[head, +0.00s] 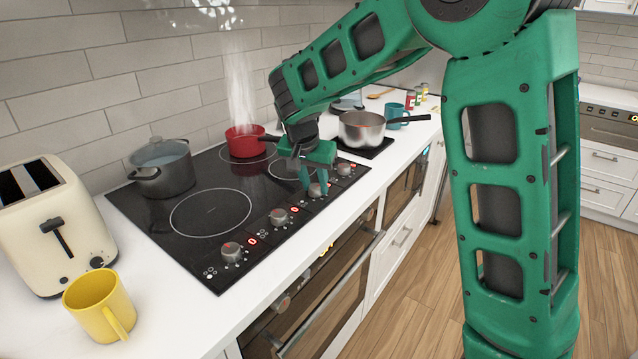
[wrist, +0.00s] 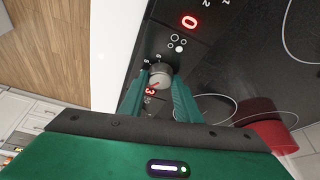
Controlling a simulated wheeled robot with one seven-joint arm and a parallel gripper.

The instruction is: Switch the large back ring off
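The black hob (head: 150,215) has a row of knobs along its front edge. My gripper (head: 314,190) points down at the third knob from the left (head: 317,190). In the wrist view, my gripper (wrist: 160,78) has one finger on each side of this knob (wrist: 159,77), seemingly touching it. A red 3 (wrist: 150,91) shows beside the knob, partly hidden by a finger. The ring mark (wrist: 178,44) by the knob has one filled dot. A red pan (head: 245,142) stands steaming on the back ring (head: 228,157); it also shows in the wrist view (wrist: 265,128).
The two knobs to the left (head: 231,251) (head: 278,216) show red 0 readouts. A grey lidded pot (head: 163,170) stands at the back left. A steel saucepan (head: 362,130) stands to the right. A toaster (head: 45,215) and yellow mug (head: 98,300) stand left.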

